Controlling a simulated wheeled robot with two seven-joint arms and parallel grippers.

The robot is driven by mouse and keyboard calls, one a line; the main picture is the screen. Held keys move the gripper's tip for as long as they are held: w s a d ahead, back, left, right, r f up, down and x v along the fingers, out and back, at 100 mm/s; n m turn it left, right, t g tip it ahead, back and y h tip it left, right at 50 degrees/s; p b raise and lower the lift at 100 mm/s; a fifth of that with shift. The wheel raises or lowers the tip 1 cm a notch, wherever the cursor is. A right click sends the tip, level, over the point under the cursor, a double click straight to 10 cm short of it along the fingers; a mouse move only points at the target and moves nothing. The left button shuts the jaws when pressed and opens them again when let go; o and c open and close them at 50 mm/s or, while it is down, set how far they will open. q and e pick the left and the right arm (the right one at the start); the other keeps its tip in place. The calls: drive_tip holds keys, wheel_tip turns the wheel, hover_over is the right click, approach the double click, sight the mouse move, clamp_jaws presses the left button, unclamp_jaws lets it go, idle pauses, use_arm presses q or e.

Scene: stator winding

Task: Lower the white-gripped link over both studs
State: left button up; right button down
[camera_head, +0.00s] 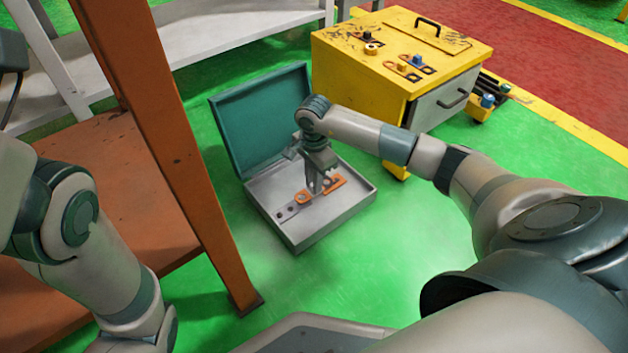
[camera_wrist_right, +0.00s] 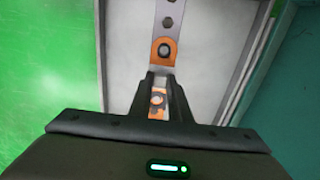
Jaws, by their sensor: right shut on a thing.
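The link (camera_wrist_right: 163,52) has orange ends and a pale middle. My right gripper (camera_wrist_right: 160,78) is shut on that middle, inside the open case. One orange end lies beyond the fingertips, with a round grey stud showing in its hole; the other orange end (camera_wrist_right: 157,99) shows between the fingers, with a small round shape in it. In the head view the link's orange (camera_head: 303,198) shows beside and below my right gripper (camera_head: 317,190). I cannot tell whether the link rests fully down. My left gripper is out of view.
The case has a grey tray (camera_head: 352,203) and a raised teal lid (camera_head: 245,115). A grey strip with dark round marks (camera_wrist_right: 172,15) continues past the link. A yellow cabinet (camera_head: 350,70) carrying more orange links (camera_head: 402,71) stands behind. An orange post (camera_head: 170,150) stands left; green floor surrounds the case.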

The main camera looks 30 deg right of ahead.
drive_tip(key=shift+f, duration=0.4)
idle(0.4)
drive_tip(key=shift+f, duration=0.3)
idle(0.3)
drive_tip(key=shift+f, duration=0.1)
idle(0.5)
drive_tip(key=shift+f+b, duration=0.2)
drive_tip(key=shift+b, duration=0.15)
drive_tip(key=c, duration=1.6)
unclamp_jaws()
drive_tip(key=shift+o, duration=0.2)
